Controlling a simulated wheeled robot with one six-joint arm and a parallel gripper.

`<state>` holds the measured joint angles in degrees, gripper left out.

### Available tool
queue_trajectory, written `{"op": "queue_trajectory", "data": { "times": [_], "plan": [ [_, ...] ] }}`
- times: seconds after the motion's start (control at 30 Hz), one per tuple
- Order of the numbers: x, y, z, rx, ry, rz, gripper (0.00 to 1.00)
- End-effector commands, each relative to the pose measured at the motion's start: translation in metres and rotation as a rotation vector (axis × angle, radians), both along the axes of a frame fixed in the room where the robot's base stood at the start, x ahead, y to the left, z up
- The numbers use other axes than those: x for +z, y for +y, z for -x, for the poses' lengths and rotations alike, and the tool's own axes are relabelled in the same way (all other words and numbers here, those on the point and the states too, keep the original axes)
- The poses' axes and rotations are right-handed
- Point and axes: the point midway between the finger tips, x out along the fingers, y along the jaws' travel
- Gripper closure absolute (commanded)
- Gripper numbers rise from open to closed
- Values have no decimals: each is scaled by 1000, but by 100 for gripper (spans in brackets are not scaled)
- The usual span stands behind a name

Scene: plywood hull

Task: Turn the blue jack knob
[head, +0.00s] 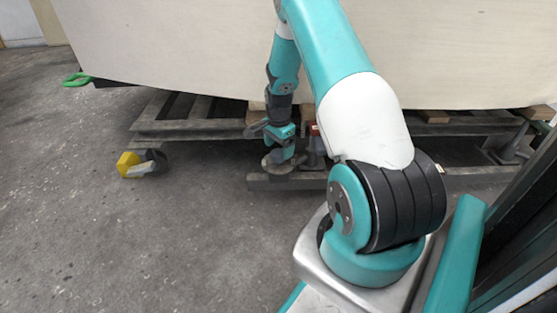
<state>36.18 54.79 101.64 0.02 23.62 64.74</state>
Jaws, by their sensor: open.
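My gripper (279,150) points down at the end of my teal arm, low in front of the pale hull. It is open. Just below it is a small blue-grey part, which looks like the blue jack knob (284,154), above a round grey plate (271,165). The knob is small and partly hidden by the gripper. I cannot tell whether the fingers are around it or only above it, or whether they touch it.
The plywood hull (190,45) rests above a grey metal frame (190,127). A small red part (313,130) is right of my gripper. A green handle (77,79) sticks out farther left. The concrete floor at front left is clear.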

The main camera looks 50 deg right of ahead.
Motion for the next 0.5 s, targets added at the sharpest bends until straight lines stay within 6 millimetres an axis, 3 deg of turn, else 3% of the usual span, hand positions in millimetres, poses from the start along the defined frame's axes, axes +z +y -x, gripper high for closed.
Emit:
{"op": "queue_trajectory", "data": {
  "times": [0.03,0.13,0.5],
  "plan": [
    [-12,0,0,0,-1,0,19],
    [-21,0,0,0,-1,0,19],
    [-25,-1,0,0,-1,1,19]
  ]
}}
